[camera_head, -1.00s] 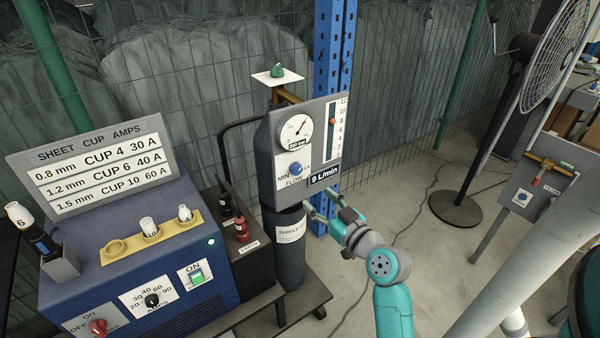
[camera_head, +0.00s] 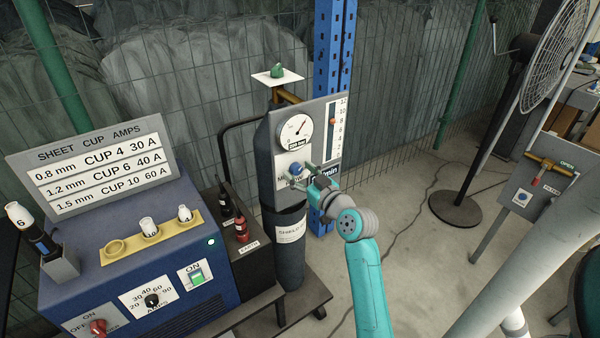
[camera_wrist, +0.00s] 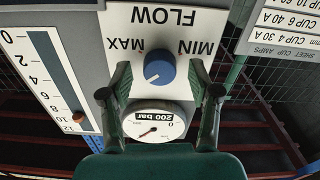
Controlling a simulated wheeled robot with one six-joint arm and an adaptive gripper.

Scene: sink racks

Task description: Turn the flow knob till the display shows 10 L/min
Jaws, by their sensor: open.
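The blue flow knob (camera_head: 296,168) sits on the grey flow panel (camera_head: 285,106), below the round gauge. The wrist view shows the panel upside down, with the knob (camera_wrist: 159,68) between the MIN and MAX labels. My gripper (camera_head: 304,179) is at the panel by the knob. In the wrist view my gripper (camera_wrist: 160,70) is open, one finger on each side of the knob, with visible gaps; contact is not seen. An orange marker (camera_head: 332,121) sits high in the flow tube.
The panel stands at a dark gas cylinder (camera_head: 291,250) on a cart. A blue post (camera_head: 333,60) and wire fence are behind. A blue welding unit (camera_head: 130,265) stands left. Floor to the right is open up to the fan stand (camera_head: 459,205).

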